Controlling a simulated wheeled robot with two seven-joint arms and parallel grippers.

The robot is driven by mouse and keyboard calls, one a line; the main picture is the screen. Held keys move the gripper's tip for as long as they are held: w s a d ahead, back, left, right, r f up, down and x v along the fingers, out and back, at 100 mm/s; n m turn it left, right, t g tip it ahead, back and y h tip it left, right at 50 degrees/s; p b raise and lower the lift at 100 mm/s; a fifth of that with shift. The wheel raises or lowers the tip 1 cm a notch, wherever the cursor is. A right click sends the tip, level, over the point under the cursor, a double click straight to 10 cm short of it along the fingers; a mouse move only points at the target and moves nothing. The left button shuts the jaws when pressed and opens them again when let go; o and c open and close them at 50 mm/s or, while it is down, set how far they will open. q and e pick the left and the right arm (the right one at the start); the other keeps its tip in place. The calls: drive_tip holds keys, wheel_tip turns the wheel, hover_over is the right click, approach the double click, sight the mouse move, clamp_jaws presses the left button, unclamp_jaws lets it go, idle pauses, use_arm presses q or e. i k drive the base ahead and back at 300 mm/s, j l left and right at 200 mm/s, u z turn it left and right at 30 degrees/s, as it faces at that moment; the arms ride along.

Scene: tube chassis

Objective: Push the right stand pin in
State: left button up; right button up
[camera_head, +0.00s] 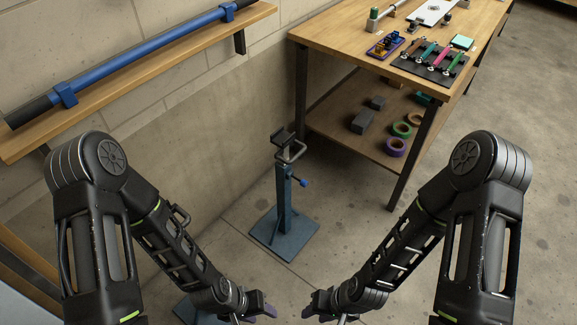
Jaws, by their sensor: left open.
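A blue stand (283,200) stands upright on the floor on a square base plate, with a dark cradle and a metal hoop on top. A small blue-headed pin (302,183) sticks out of the right side of its post. I cannot tell how deep it sits. Part of another blue base (187,311) shows at the bottom edge, mostly hidden by my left arm. My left gripper (263,307) is open and low at the bottom centre, well apart from the pin. My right gripper (312,307) is close beside it, also apart from the pin; its fingers are too small to read.
A long blue tube with black ends (140,58) lies on a wooden wall shelf (255,14) at the left. A wooden workbench (330,35) with tools on top and tape rolls (396,147) on its lower shelf stands behind, to the right. The floor at the right is clear.

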sight(304, 183)
drive_tip(key=i+l+z, duration=0.25)
drive_tip(key=l, duration=0.15)
drive_tip(key=i+l+z, duration=0.1)
drive_tip(key=l+z, duration=0.15)
drive_tip(key=l, duration=0.15)
drive_tip(key=i+l+z, duration=0.2)
drive_tip(key=l, duration=0.1)
